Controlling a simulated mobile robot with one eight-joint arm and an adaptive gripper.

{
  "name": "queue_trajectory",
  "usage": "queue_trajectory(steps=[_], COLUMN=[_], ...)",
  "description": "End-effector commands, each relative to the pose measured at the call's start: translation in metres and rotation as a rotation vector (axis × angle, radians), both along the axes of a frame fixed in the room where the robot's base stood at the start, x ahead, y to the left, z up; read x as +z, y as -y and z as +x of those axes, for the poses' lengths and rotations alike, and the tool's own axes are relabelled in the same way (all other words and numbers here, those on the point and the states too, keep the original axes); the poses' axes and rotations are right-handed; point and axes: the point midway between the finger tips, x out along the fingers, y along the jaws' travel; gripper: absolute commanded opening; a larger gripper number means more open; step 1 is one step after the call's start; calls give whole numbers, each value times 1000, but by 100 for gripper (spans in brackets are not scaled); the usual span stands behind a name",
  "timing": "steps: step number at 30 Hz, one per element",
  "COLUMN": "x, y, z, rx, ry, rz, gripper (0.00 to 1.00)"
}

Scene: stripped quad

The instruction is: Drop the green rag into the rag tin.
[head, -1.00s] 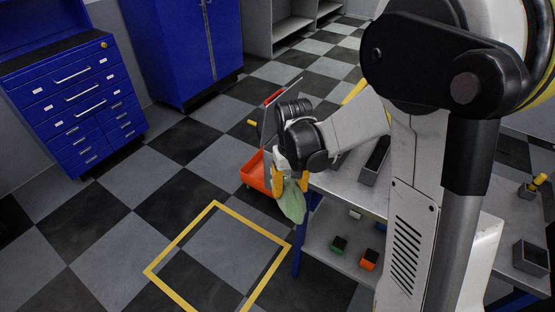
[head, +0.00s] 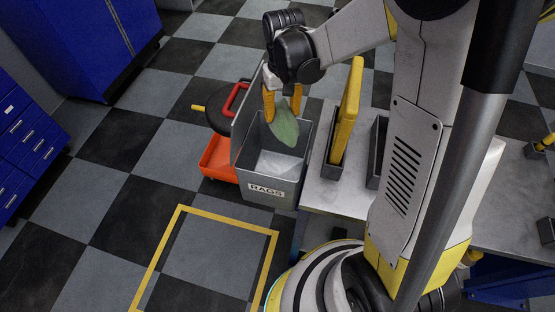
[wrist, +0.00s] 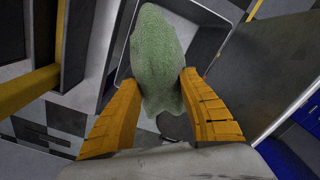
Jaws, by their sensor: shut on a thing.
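The green rag (head: 284,124) hangs from my gripper (head: 283,98), which has yellow fingers. In the head view the rag shows over the open mouth of the grey rag tin (head: 258,185), which has a "RAGS" label on its front. The tin's lid stands open. In the wrist view the rag (wrist: 156,60) lies between the two fingers of my gripper (wrist: 160,95), with part of the tin's rim (wrist: 121,68) behind it. I cannot tell the exact height of the rag above the tin.
An orange tray-like thing (head: 216,160) stands left of the tin. A grey bench (head: 325,193) with a yellow upright thing (head: 346,112) in a holder is close on the right. A yellow floor outline (head: 158,245) lies in front, with clear floor around it.

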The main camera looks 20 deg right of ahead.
Motion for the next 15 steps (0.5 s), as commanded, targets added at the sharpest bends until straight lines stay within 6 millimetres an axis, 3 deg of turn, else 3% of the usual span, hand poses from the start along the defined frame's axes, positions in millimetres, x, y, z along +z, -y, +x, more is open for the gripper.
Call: queue_trajectory(steps=[15], x=[-56], y=[0], z=[0], rx=[0], ry=[0], rz=[0], gripper=[12])
